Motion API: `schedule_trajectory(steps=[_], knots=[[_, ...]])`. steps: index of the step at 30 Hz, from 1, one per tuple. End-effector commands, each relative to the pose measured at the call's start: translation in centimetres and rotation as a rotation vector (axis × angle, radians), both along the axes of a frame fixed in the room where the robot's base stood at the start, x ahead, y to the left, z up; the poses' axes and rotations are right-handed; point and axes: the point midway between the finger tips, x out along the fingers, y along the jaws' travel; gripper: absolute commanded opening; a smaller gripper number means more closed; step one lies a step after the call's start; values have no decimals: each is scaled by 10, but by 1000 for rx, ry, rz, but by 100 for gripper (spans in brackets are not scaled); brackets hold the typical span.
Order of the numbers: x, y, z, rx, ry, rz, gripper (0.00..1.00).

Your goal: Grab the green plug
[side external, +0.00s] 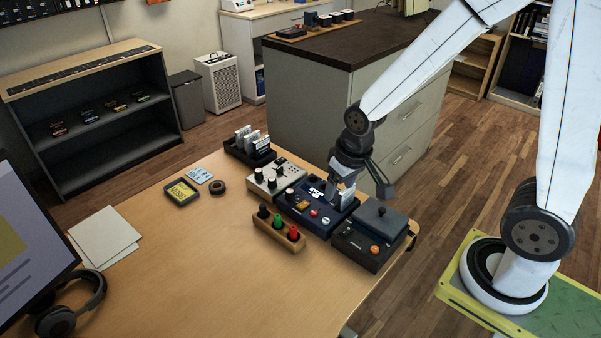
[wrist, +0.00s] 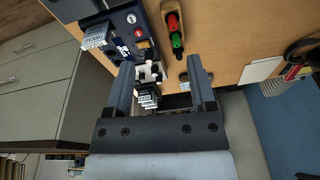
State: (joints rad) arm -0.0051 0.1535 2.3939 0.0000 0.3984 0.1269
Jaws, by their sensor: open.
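The green plug (side external: 278,222) stands upright in a wooden holder (side external: 272,239), between a black plug (side external: 263,211) and a red plug (side external: 292,233). The green plug also shows in the wrist view (wrist: 177,40), ahead of the fingertips and slightly right of centre. My gripper (side external: 342,190) is over the dark blue device (side external: 318,224), to the right of the plug holder and apart from it. In the wrist view its two fingers (wrist: 161,70) stand wide apart and do not touch the green plug. White and dark labelled parts (wrist: 147,96) show between them, apparently lower down.
A black box with an orange button (side external: 368,238) stands right of the blue device, near the table edge. A grey control box (side external: 274,178) and a rack of cartridges (side external: 249,150) stand behind. The wooden table (side external: 200,265) is clear in front of the plug holder.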

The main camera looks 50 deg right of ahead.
Motion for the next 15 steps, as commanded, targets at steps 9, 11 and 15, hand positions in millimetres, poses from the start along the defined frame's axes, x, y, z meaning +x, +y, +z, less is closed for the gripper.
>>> schedule_trajectory(steps=[9,11,15], knots=[[70,4,-28,33,61,-194,72],[82,5,-35,38,74,-232,72],[108,6,-53,48,99,-320,72]])
